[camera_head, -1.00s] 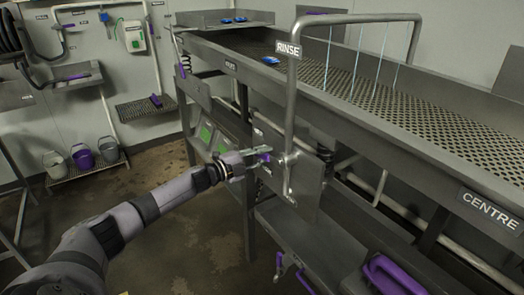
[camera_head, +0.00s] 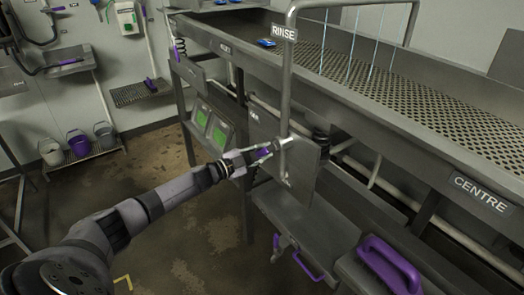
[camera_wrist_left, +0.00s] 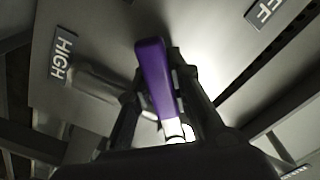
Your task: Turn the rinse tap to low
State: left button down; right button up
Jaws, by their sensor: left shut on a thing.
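The rinse tap's purple lever (camera_head: 264,153) sits on a grey panel beside the upright pipe under the RINSE sign (camera_head: 284,32). My left gripper (camera_head: 266,152) is at the panel, shut on this lever. In the left wrist view the purple lever (camera_wrist_left: 156,78) lies between the two dark fingers (camera_wrist_left: 155,95), tilted slightly from upright. A HIGH label (camera_wrist_left: 64,55) shows at left and a label ending in FF (camera_wrist_left: 263,12) at upper right. No LOW label is readable. The lever's pivot is partly hidden. My right gripper is not in view.
The rinse pipe (camera_head: 287,90) rises close beside the gripper. A perforated steel table (camera_head: 420,115) with a CENTRE sign (camera_head: 482,194) runs to the right. A purple handle (camera_head: 390,265) is at lower right. Buckets (camera_head: 79,143) stand at far left; open floor lies between.

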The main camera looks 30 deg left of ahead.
pick_arm(q)
jog(key=shift+f, duration=0.1)
jog(key=c, duration=1.4)
grip_release()
jog(key=shift+c, duration=0.2)
jog(key=v, duration=1.2)
jog(key=shift+a, duration=0.1)
